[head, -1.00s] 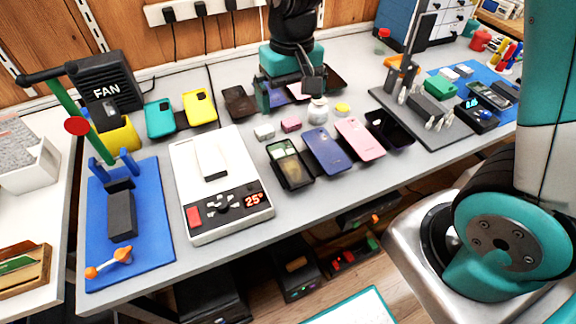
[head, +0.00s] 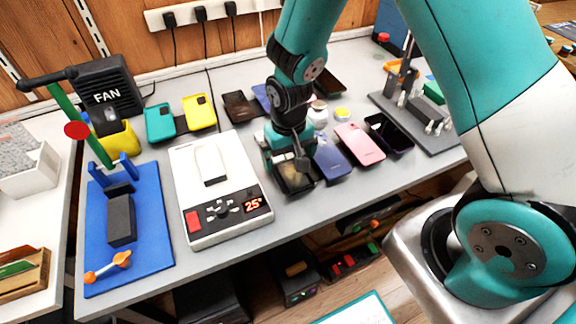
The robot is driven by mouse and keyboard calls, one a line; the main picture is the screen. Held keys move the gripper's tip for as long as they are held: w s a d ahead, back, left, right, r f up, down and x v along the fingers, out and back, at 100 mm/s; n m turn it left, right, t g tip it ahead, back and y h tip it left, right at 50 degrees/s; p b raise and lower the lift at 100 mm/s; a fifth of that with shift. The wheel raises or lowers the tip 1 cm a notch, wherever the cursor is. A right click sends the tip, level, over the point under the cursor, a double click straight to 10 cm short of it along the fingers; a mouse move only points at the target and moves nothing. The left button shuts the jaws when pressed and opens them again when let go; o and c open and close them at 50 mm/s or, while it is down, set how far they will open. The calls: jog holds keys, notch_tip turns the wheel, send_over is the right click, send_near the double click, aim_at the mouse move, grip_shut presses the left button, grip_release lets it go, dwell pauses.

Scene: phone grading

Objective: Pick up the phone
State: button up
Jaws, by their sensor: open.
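My gripper (head: 289,172) points down in the head view, open, directly over a dark phone (head: 297,188). The gripper hides most of that phone, and I cannot tell whether the jaws touch it. Further back lie a dark brown phone (head: 238,106) and a partly hidden blue one (head: 262,95).
A white heating plate (head: 188,175) reading 25° stands left of the gripper. A blue mat (head: 155,230) with a clamp stand is further left. Teal (head: 159,121) and yellow (head: 199,111) cases lie behind. A white jar (head: 318,112) stands behind the blue phone.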

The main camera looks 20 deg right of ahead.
aim_at(289, 167)
notch_tip(289, 167, down, 2)
jog(key=shift+f, duration=0.2)
jog(key=c, duration=1)
